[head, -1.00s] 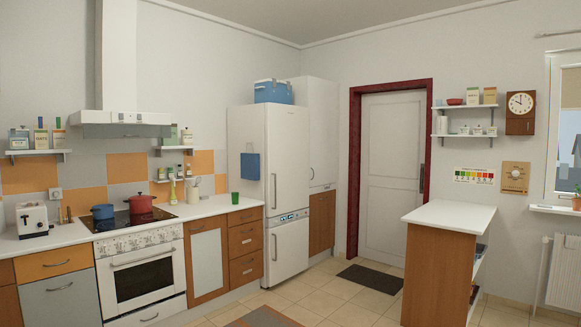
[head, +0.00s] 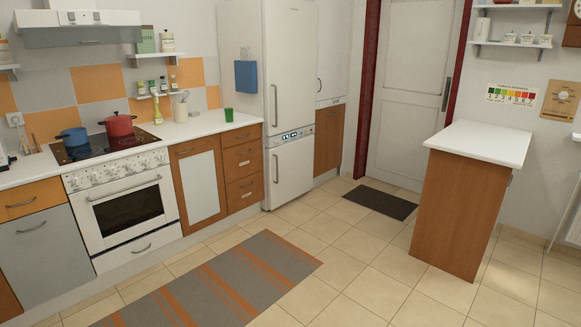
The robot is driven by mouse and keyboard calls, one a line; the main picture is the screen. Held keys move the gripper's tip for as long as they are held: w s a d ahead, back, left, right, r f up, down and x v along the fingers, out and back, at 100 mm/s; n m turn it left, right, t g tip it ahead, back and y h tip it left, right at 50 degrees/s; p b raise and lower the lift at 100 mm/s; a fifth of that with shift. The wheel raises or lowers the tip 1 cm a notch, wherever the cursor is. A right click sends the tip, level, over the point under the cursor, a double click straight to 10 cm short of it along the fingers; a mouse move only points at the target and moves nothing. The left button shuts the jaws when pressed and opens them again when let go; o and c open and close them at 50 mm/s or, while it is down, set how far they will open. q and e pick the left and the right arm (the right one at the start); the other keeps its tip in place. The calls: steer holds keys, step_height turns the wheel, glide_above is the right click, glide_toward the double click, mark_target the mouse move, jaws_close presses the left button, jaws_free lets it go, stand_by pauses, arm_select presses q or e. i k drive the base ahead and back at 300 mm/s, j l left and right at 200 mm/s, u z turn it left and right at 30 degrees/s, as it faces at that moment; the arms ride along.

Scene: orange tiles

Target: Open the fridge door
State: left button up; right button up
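The white fridge (head: 288,60) stands at the end of the counter, right of the drawers. Its upper door is shut and has a vertical grey handle (head: 275,106) on its left edge. A small display panel (head: 291,135) sits below the upper door. The lower door (head: 292,178) is also shut and has its own vertical handle (head: 276,169). A blue towel (head: 246,75) hangs on the fridge's left side. Neither of my grippers shows in the head view.
A striped rug (head: 215,285) and bare tiles (head: 340,255) lie before the counter and fridge. A wooden island with a white top (head: 480,142) stands at the right. A dark mat (head: 380,201) lies before the room door (head: 412,90). The stove (head: 125,205) is at the left.

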mark_target(289, 27)
steer(key=i+z, duration=0.1)
steer(key=i, duration=2.5)
